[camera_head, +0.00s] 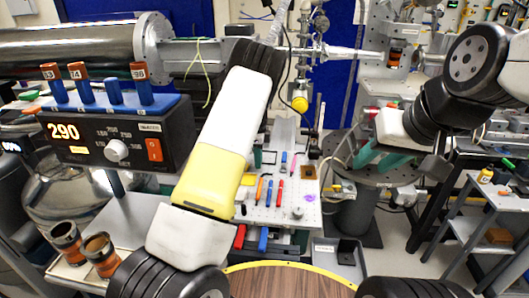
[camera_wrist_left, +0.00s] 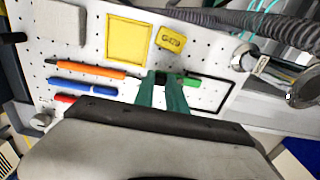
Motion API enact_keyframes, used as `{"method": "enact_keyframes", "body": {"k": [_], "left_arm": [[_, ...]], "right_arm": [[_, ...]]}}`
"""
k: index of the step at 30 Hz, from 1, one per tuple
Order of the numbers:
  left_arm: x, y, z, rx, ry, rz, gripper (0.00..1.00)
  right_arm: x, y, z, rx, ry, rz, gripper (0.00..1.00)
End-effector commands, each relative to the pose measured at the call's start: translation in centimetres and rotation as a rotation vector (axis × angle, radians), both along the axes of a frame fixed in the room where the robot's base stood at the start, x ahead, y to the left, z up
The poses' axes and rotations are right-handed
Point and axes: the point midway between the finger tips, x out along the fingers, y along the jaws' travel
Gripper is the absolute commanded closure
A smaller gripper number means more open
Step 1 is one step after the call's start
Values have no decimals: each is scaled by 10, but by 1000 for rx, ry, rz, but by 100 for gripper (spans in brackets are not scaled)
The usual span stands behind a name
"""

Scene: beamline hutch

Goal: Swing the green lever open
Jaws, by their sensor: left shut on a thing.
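In the left wrist view, my left gripper (camera_wrist_left: 162,78) has its two teal fingers close together over a white perforated board (camera_wrist_left: 215,60), shut on a small dark part at their tips. A short green piece (camera_wrist_left: 192,82), which looks like the green lever, shows just right of the fingertips. Its other end is hidden by the fingers. In the head view, my left forearm hides the left gripper and the lever. My right gripper (camera_head: 374,166) is on the right, its teal fingers apart and empty, away from the board.
Orange (camera_wrist_left: 88,70) and blue (camera_wrist_left: 82,88) pen-like tools lie left of the fingers. A gold plate (camera_wrist_left: 130,40) and a ribbed hose (camera_wrist_left: 230,18) are beyond. In the head view, a control box (camera_head: 120,135) and two cups (camera_head: 101,254) stand left of my forearm.

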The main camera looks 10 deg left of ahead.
Motion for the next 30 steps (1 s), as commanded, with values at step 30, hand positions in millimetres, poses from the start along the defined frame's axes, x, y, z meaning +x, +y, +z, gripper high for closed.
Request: {"method": "enact_keyframes", "body": {"k": [30], "left_arm": [[10,-22,0,0,-1,757,100]], "right_arm": [[0,0,0,0,0,0,64]]}}
